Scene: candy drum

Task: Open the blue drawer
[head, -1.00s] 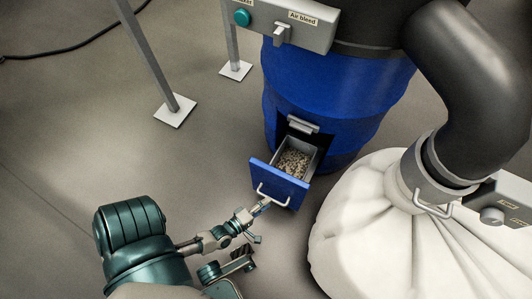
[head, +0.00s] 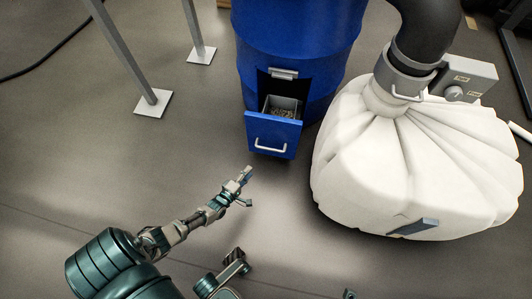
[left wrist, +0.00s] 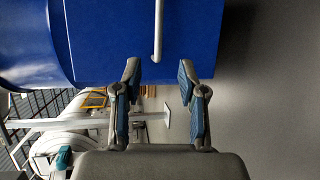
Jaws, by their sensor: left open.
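The blue drawer (head: 258,131) stands pulled out from the lower front of the blue drum (head: 300,40). Its grey tray shows behind the front panel, with small pale pieces inside. A light metal handle (head: 271,148) is on the panel. My left gripper (head: 246,177) is in front of and below the drawer, apart from the handle. In the left wrist view, the left gripper (left wrist: 158,75) is open and empty. The handle (left wrist: 158,30) lies beyond the gap between its fingers, against the blue drawer front (left wrist: 110,40).
A big white bag (head: 400,150) stands close to the right of the drawer, under a dark pipe (head: 425,30). Grey stand legs (head: 125,50) with white foot plates are at left. The floor in front of the drawer is clear.

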